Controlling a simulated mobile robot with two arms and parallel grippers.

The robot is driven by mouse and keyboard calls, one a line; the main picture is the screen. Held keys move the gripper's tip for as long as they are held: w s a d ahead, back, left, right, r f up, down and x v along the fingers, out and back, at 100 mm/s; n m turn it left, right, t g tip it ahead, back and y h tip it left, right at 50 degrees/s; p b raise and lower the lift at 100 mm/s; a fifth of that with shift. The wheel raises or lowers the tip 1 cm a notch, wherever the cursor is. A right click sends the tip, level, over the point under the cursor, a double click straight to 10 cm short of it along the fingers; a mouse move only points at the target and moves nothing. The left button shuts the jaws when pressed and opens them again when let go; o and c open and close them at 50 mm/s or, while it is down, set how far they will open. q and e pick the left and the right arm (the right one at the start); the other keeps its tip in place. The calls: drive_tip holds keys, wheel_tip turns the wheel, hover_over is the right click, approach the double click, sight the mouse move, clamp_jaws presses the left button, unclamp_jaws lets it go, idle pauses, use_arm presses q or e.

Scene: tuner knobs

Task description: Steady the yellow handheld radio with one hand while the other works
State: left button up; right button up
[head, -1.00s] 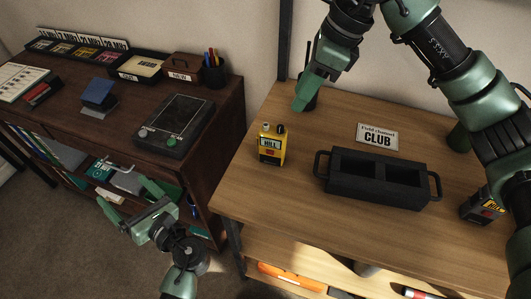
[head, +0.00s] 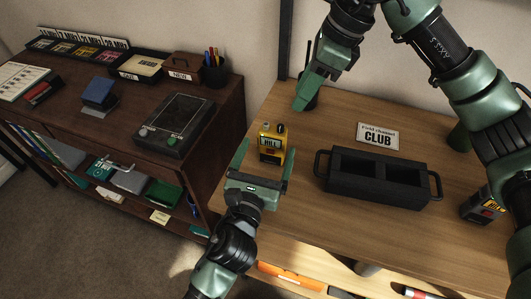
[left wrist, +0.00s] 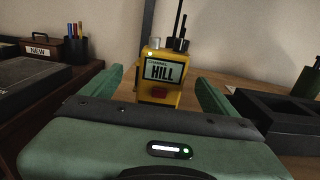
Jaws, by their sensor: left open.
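The yellow handheld radio (head: 272,145) stands upright on the wooden table, its display reading HILL. It also shows in the left wrist view (left wrist: 160,92), with knobs and antenna on top. My left gripper (head: 267,150) is open, with one finger to each side of the radio's front; I see no clear contact. The radio is just ahead of the palm in the left wrist view. My right gripper (head: 304,101) hangs above the back of the table, pointing down; its jaw gap is hidden from this side. A sign (head: 378,136) reads "Field channel CLUB".
A black two-compartment tray with handles (head: 376,199) stands right of the radio. A dark radio (head: 483,206) stands at the right, partly behind my right arm. Bare tabletop lies between sign and radio.

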use_arm(q)
drive_tip(key=x, duration=0.7)
drive_tip(key=shift+w, duration=0.3)
drive_tip(key=c, duration=1.8)
use_arm(e)
wheel_tip(320, 180, up, 3)
drive_tip(key=m+h, duration=0.4)
drive_tip(key=m, duration=0.6)
hover_over(281, 125)
drive_tip(key=shift+g, duration=0.3)
wheel_tip(281, 125, down, 12)
drive_tip(key=shift+f, duration=0.1)
drive_tip(key=shift+c, duration=0.3)
